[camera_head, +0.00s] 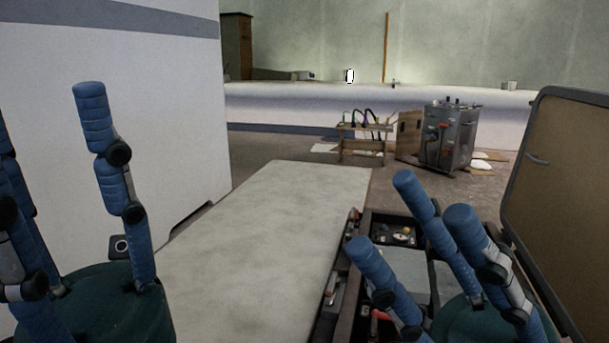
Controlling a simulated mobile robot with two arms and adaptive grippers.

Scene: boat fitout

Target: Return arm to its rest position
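My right gripper (411,215) is at the lower right, with its blue fingers spread apart and pointing up. It is open and nothing shows between its fingers. It stands in front of an open tool case (353,300) and hides part of it. My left gripper (46,115) is at the lower left. Its fingers are also spread and empty, and part of it is cut off by the left picture edge. The rest of both arms is out of view.
A pale flat board or table top (255,235) lies between the grippers, mostly bare. A white hull or wall (150,85) stands at left. The case's raised lid (568,180) is at right. Farther back are a small bench (361,145) with cables and a metal unit (449,135).

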